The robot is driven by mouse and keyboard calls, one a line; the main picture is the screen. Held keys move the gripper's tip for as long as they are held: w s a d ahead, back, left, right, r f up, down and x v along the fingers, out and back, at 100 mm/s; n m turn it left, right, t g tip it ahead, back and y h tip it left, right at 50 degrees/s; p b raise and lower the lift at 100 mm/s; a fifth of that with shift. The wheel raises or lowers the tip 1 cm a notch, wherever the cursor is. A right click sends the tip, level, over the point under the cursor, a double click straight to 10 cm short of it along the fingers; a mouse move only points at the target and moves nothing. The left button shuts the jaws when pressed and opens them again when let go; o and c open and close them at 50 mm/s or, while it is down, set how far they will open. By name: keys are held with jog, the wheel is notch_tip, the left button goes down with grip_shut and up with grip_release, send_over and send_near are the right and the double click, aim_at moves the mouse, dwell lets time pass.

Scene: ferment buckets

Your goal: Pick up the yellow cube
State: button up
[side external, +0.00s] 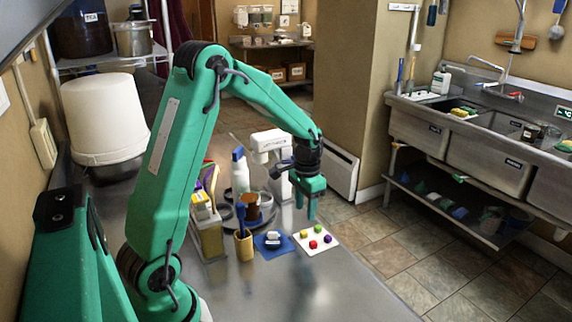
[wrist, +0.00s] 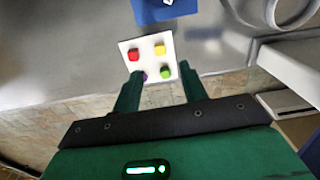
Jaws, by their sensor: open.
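The yellow cube (wrist: 160,49) sits on a small white board (wrist: 126,46), on the side towards a blue mat. In the side view the yellow cube (side external: 304,233) is at the board's left. A red cube (wrist: 134,55) is beside it, and a green cube (wrist: 166,72) and a purple cube (wrist: 144,76) are in the other row. My gripper (side external: 306,214) points down above the board's far part. In the wrist view my gripper (wrist: 158,72) is open and empty, its fingers on either side of the green and purple cubes; the purple one is partly hidden by a finger.
The blue mat (side external: 262,246) with a small item on it lies left of the board. A wooden cup (side external: 244,246) with tools, a brown jar (side external: 252,206) and a white bottle (side external: 240,172) stand further left and behind. The steel counter in front (side external: 350,290) is clear.

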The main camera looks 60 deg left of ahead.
aim_at(304, 232)
jog(key=shift+s+f, duration=0.1)
jog(key=shift+f, duration=3.75)
grip_shut()
